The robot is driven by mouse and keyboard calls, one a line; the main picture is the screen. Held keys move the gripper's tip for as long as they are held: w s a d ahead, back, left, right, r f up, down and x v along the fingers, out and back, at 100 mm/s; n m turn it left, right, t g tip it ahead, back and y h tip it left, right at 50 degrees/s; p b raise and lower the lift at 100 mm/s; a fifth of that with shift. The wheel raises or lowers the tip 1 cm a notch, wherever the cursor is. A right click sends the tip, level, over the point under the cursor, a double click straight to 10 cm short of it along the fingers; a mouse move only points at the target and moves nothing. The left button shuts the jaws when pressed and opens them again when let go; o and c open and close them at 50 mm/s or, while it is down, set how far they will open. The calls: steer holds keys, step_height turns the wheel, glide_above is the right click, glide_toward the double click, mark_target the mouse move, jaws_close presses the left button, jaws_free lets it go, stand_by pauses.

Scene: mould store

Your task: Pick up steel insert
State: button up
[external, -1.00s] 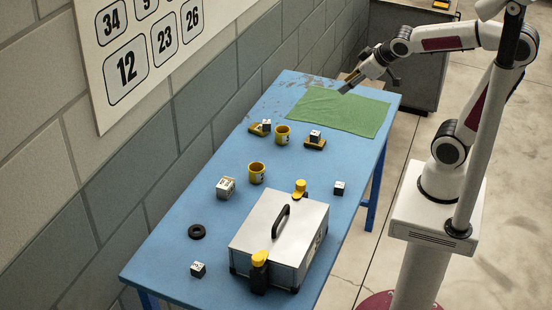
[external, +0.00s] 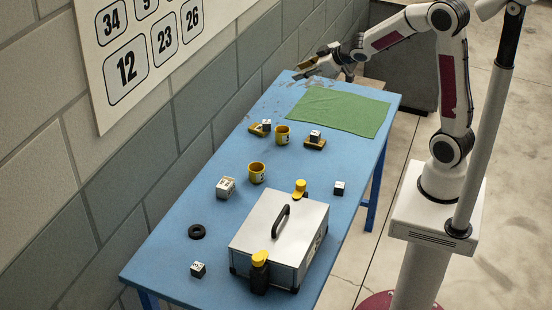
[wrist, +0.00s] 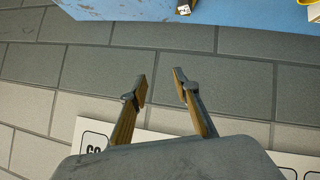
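Several small dark cubes with white numbered tops stand on the blue table (external: 170,250): one at the front left (external: 198,269), one right of the metal box (external: 339,188), and two at the back on yellow holders (external: 266,125) (external: 315,136). A larger pale block (external: 226,187) stands mid-left. I cannot tell which of these is the steel insert. My gripper (external: 303,70) is above the far end of the table, apart from all of them. In the wrist view my gripper (wrist: 158,84) is open and empty, with one small cube (wrist: 185,7) at the top edge.
A silver box (external: 280,238) with a black handle and yellow-topped clamps fills the front right. Two yellow mugs (external: 257,173) (external: 282,135), a black ring (external: 196,232) and a green cloth (external: 338,111) lie behind and beside it. A block wall (external: 150,160) runs along the left.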

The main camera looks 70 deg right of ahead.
steer(key=w+d+f+n+t+y, duration=0.1)
steer(key=w+d+f+n+y, duration=0.15)
steer(key=w+f, duration=0.5)
steer(key=t+y, duration=0.1)
steer(key=y, duration=0.4)
glide_toward(265, 122)
steer(key=shift+w+d+r, duration=0.25)
steer(key=shift+w, duration=0.45)
steer(key=shift+s+a+f+y, duration=0.15)
steer(key=shift+s+f+y, duration=0.1)
steer(key=shift+f, duration=0.3)
steer(key=shift+w, duration=0.15)
steer(key=shift+x, duration=1.2)
steer(key=shift+x, duration=2.6)
steer(key=shift+a, duration=0.1)
